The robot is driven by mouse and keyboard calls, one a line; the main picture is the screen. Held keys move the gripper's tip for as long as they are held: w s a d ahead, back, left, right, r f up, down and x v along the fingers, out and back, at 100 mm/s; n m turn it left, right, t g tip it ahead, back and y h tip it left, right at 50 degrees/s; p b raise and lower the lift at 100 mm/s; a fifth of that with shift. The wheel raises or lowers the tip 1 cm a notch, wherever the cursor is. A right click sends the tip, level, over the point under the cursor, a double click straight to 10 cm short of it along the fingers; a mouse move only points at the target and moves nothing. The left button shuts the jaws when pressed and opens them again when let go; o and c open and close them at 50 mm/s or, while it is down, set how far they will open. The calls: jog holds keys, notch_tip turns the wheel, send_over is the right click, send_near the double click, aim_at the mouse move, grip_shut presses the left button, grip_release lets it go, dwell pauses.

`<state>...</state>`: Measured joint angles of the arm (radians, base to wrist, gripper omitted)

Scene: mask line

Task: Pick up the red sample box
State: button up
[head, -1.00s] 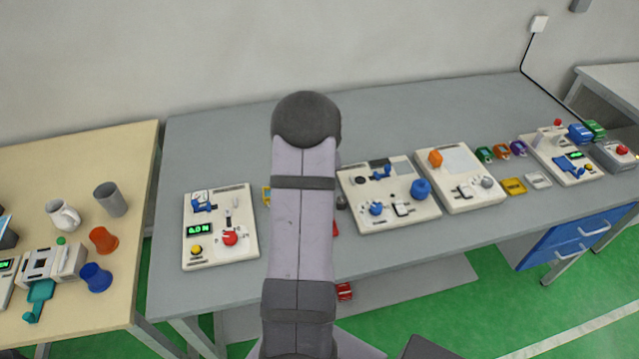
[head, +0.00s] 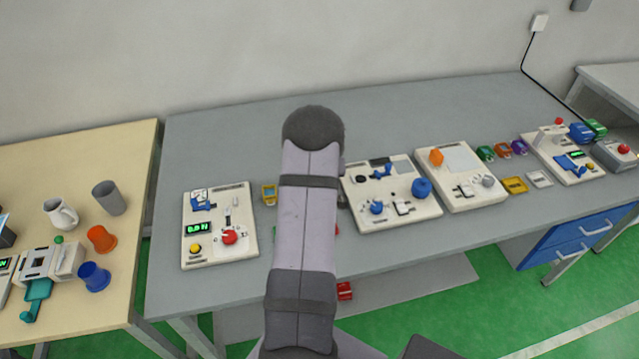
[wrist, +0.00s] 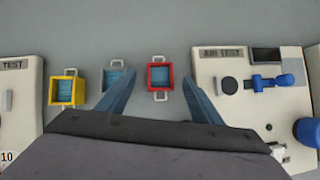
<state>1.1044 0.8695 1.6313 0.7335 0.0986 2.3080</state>
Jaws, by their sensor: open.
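The red sample box (wrist: 159,77) shows in the wrist view as an open-topped red frame with a blue inside and a pale loop handle at top and bottom. It sits on the grey table. My gripper (wrist: 160,80) is open, with one blue-grey finger left of the red box and the other right of it. Both fingers look apart from the box, and their height above the table is hard to tell. In the head view my arm hides the gripper and most of this spot. A small red sliver (head: 337,229) shows at the arm's right edge; I cannot tell what it is.
A grey box (wrist: 118,79) stands just left of the red one, partly behind the left finger. A yellow box (wrist: 66,88) is further left. The AIR TEST panel (wrist: 221,60) is close on the right. A TEST panel (head: 218,218) stands at the left.

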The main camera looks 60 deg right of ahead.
jog(key=shift+x, duration=1.05)
jog(key=c, duration=1.2)
jog(key=shift+r, duration=0.1)
jog(key=shift+c, duration=0.2)
notch_tip(320, 180, up, 10)
jog(key=p, duration=0.6)
